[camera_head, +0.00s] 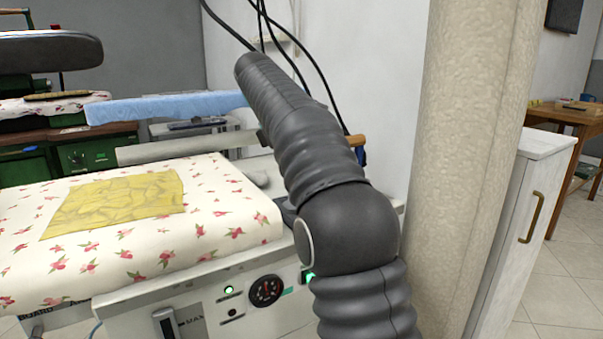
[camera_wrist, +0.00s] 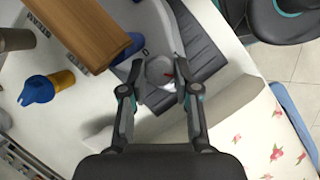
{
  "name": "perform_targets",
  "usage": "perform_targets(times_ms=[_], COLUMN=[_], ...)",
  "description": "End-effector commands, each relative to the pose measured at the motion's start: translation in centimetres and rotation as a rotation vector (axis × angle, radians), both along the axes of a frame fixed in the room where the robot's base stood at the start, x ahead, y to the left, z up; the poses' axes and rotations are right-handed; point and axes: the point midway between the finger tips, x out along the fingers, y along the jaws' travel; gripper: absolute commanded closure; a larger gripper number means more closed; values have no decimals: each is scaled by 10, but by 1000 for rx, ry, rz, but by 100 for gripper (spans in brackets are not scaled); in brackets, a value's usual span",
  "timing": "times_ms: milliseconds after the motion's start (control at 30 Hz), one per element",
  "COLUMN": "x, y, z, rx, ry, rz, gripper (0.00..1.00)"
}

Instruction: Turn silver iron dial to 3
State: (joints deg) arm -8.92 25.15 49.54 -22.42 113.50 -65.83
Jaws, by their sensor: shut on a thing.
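The silver iron (camera_wrist: 152,24) shows from above in the wrist view, its wooden handle (camera_wrist: 88,30) crossing the upper left. Its round pale dial (camera_wrist: 160,72) has a red mark and sits between the fingertips of my gripper (camera_wrist: 158,84). The gripper is shut on the dial, one finger on each side. The dial's numbers are too small to read. In the head view my arm hides most of the iron and my gripper; only the end of the wooden handle (camera_head: 357,141) shows beside it.
A dark ribbed mat (camera_wrist: 198,50) lies under the iron. A blue and yellow bottle (camera_wrist: 38,90) stands to the left. The floral ironing board (camera_head: 215,190) carries a yellow cloth (camera_head: 118,203). A beige column (camera_head: 470,130) and a white cabinet (camera_head: 515,230) stand at right.

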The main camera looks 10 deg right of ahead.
Motion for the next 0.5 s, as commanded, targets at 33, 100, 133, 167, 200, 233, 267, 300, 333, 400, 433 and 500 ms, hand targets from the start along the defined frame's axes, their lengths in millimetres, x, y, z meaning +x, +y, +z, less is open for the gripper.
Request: perform_targets(times_ms=[33,100,133,167,200,233,267,300,333,400,433,500], x=[1,1,1,2,2,2,2,2,1,1,1,1], y=[0,0,0,0,0,0,0,0,0,0,0,0], z=[0,0,0,0,0,0,0,0,0,0,0,-1], rx=[1,1,2,1,1,1,2,2,1,1,1,1], ry=[-2,-4,-3,-3,-4,-4,-4,-4,-5,-5,-6,-5], rz=[-14,-34,-40,-45,-52,-56,-59,-62,-64,-65,-66,-65], gripper=[100,100,100,100,100,100,100,100,100,100,100,100])
